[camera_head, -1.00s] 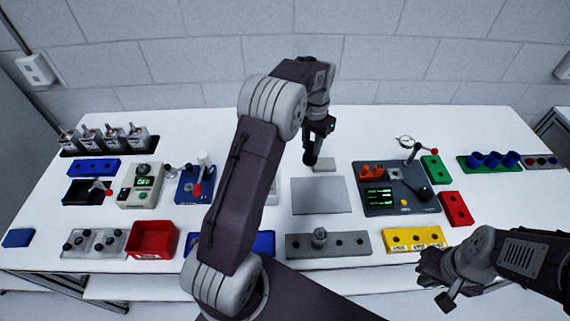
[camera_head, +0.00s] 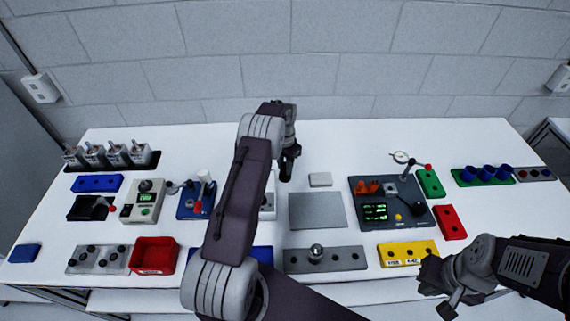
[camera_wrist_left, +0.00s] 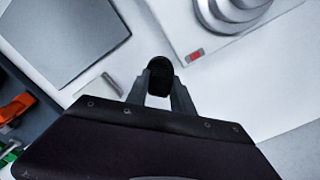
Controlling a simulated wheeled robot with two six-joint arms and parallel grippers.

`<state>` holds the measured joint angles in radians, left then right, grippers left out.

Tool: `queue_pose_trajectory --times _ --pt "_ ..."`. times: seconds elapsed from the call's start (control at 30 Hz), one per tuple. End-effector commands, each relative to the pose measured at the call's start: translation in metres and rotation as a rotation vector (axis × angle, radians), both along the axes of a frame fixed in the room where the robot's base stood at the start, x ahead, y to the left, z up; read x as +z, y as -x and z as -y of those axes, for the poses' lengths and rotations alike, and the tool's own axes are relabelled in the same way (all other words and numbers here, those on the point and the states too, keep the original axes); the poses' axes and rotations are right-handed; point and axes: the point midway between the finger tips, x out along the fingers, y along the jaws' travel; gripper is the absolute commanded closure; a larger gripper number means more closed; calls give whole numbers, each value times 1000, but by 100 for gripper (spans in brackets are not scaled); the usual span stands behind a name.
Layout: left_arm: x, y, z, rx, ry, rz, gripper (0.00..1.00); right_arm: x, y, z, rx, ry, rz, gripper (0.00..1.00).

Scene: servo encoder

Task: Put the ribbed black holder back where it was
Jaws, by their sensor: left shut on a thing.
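My left gripper (camera_head: 288,166) is shut on a small black piece, which I take to be the black holder (camera_wrist_left: 160,77). The holder sits between the two fingertips in the left wrist view; its ribs cannot be made out. In the head view the gripper is above the table, left of the small pale block (camera_head: 320,180) and behind the grey plate (camera_head: 317,210). My right gripper (camera_head: 438,288) hangs at the front right, by the yellow block; its finger opening is unclear.
A white device with round grey parts (camera_wrist_left: 232,12) and a red switch is close by, mostly hidden behind my left arm in the head view. The dark panel (camera_head: 366,225) stands right of the plate. A grey holed bar (camera_head: 345,258) lies in front.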

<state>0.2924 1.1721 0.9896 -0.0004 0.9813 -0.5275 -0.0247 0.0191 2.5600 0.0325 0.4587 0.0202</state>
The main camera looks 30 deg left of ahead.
Motion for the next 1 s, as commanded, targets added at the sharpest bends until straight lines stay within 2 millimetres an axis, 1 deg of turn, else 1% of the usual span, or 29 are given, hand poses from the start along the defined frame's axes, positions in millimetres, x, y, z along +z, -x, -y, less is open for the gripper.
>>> queue_pose_trajectory --times 0.17,0.27,0.3,0.37,0.63,0.7,0.77,0.87,1.0 --pt "0 0 0 0 0 1 100 -1 0 0 0 0 0 100" --pt "-4 0 0 0 0 1 100 -4 0 0 0 0 0 100" --pt "-4 0 0 0 0 1 66 -4 0 0 0 0 0 100" --pt "-3 0 0 0 0 1 50 -3 0 0 0 0 0 100" --pt "-3 0 0 0 0 0 50 -3 0 0 0 0 0 100" --pt "2 0 0 0 0 1 50 1 0 0 0 0 0 100" --pt "6 -1 0 0 0 3 50 -4 0 0 0 0 0 100" --pt "27 -2 0 0 -2 7 50 -11 0 0 0 0 0 100" --pt "65 -2 0 0 -2 8 50 -19 0 0 0 0 0 100"
